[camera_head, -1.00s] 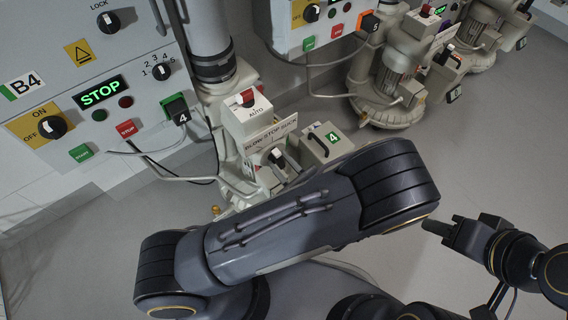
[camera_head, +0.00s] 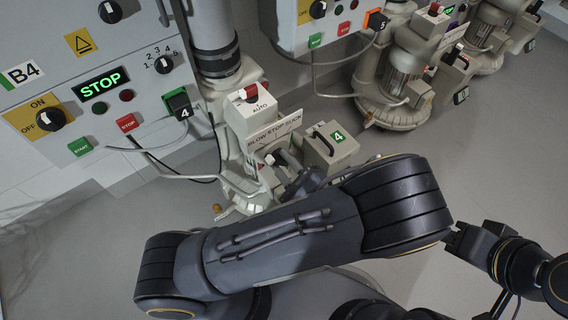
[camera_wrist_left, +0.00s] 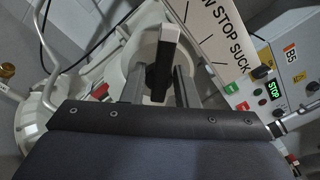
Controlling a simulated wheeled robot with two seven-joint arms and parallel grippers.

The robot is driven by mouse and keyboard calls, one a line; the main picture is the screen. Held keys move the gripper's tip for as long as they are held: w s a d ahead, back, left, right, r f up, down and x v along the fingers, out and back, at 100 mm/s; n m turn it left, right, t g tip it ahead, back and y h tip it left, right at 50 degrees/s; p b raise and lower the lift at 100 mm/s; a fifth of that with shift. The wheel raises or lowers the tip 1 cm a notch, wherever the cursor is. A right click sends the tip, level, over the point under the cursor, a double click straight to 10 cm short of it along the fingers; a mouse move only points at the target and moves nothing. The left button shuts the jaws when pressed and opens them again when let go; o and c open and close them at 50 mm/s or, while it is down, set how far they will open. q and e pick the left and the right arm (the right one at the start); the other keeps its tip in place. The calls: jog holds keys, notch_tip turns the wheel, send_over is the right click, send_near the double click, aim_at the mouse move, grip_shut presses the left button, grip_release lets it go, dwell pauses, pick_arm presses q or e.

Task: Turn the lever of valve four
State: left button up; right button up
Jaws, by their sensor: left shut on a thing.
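Valve four's lever (camera_wrist_left: 163,58) is a black handle with a pale end face, in the middle of the left wrist view. Its housing carries a "BLOW STOP SUCK" plate (camera_head: 275,131) in the head view. My left gripper (camera_wrist_left: 161,75) has one finger on each side of the lever and is shut on it. In the head view the left gripper (camera_head: 300,182) shows only partly, behind my forearm, at the lever. A box with a green "4" label (camera_head: 338,137) sits right of it. My right gripper (camera_head: 460,238) is at the right, away from the valve; its jaw gap is unclear.
The B4 panel (camera_head: 60,100) with a lit STOP display (camera_head: 101,84) stands left. A red-and-white AUTO switch box (camera_head: 250,112) stands behind the lever. Unit five's blower (camera_head: 395,90) is at the back right. The floor (camera_head: 510,150) on the right is clear.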

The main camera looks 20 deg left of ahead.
pick_arm(q)
jog(key=shift+d+f, duration=0.1)
jog(key=shift+f, duration=0.1)
jog(key=o, duration=0.7)
jog(key=shift+r, duration=0.1)
jog(key=v, duration=0.7)
jog(key=shift+s+d, duration=0.25)
jog(key=shift+d, duration=0.1)
jog(key=shift+a, duration=0.1)
